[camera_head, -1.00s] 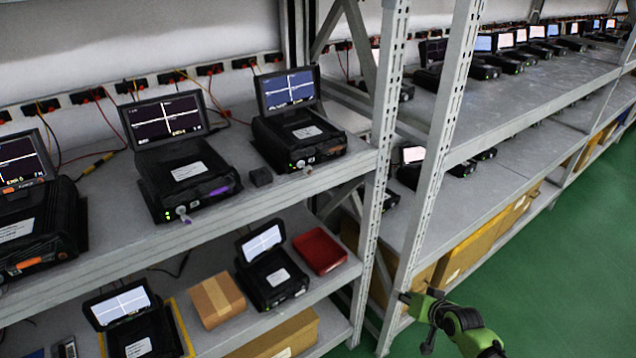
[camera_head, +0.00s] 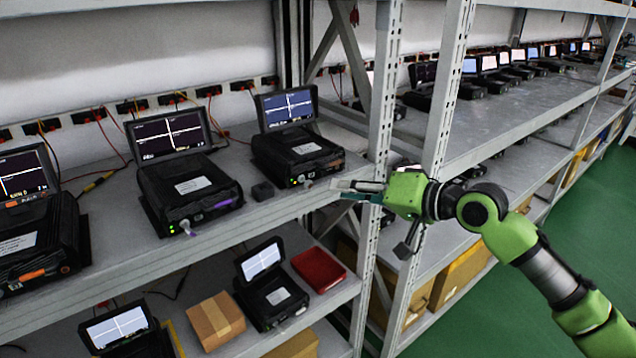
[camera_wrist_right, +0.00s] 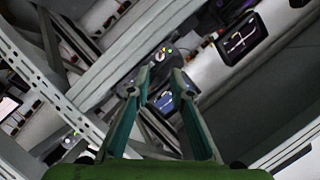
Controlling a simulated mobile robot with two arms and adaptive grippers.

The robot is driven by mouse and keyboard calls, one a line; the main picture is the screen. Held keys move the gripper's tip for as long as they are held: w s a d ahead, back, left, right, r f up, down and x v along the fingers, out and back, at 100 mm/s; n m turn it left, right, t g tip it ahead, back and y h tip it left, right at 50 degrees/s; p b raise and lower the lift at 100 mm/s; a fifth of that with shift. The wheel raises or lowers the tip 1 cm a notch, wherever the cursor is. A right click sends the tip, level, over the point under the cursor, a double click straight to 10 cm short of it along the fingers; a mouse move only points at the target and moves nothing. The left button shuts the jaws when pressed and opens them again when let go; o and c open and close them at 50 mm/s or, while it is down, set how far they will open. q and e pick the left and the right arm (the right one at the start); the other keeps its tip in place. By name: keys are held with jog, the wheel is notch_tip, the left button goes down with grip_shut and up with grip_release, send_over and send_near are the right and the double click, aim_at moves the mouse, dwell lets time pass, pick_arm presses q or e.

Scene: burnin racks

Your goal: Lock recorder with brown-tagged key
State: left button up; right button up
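Several black recorders with raised screens stand on the upper shelf. The right one (camera_head: 298,158) has a small brownish tag at its front right and a small light metal piece low on its front, too small to make out as a key. The middle recorder (camera_head: 190,190) has a purple tag and a key-like piece at its front. The left recorder (camera_head: 35,240) has an orange tag. My right gripper (camera_head: 340,186) is just right of the right recorder's front, at the shelf edge. In the wrist view its fingers (camera_wrist_right: 160,76) are apart with nothing between them. My left gripper is out of view.
A perforated rack post (camera_head: 384,100) stands close beside my right gripper. The lower shelf holds recorders, a cardboard box (camera_head: 215,318) and a red box (camera_head: 318,269). Green floor is clear at right.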

jog(key=p+x, duration=0.1)
jog(key=x, duration=0.7)
jog(key=shift+a, duration=0.2)
grip_shut()
